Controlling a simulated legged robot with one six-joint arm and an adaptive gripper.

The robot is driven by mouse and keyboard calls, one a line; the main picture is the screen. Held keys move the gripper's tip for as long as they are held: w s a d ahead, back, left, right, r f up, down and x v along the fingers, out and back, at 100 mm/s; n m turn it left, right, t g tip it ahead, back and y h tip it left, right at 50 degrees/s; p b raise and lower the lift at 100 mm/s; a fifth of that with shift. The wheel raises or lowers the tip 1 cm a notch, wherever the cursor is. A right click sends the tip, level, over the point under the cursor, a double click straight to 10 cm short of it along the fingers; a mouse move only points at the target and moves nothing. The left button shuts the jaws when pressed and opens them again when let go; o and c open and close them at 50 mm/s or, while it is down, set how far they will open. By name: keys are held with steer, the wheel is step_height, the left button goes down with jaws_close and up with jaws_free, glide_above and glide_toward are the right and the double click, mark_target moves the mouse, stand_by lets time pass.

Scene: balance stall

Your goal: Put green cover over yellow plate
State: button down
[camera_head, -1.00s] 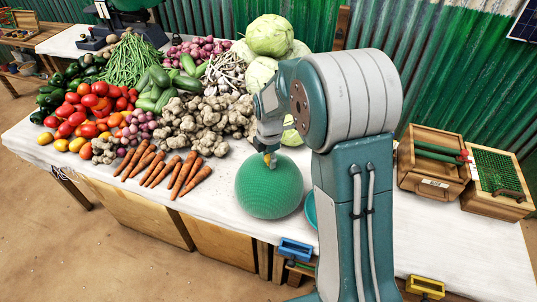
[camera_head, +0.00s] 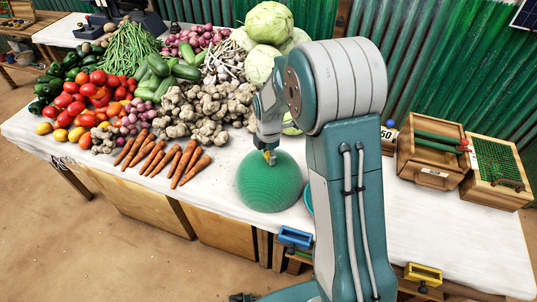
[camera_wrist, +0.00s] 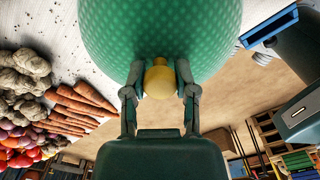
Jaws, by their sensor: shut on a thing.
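The green cover (camera_head: 269,187) is a mesh dome with a yellow knob on top, near the front edge of the white table. My gripper (camera_head: 269,158) is above it with its fingers on the knob. In the wrist view my gripper (camera_wrist: 159,88) is shut on the yellow knob (camera_wrist: 159,78), with the green dome (camera_wrist: 160,30) beyond it. I cannot tell whether the cover's rim touches the table. The yellow plate does not show; the cover or my arm may hide it. A teal rim (camera_head: 308,200) shows partly between the cover and my arm.
Carrots (camera_head: 155,158), ginger (camera_head: 195,112) and cabbages (camera_head: 268,28) crowd the table to the left and behind. Wooden boxes (camera_head: 432,158) stand at the right. A blue holder (camera_head: 295,237) and a yellow one (camera_head: 424,273) sit at the front edge. Bare table lies right of my arm.

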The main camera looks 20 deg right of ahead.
steer(key=shift+c, duration=1.6)
jaws_free()
steer(key=o, duration=0.3)
steer(key=shift+r, duration=0.15)
steer(key=shift+r, duration=3.4)
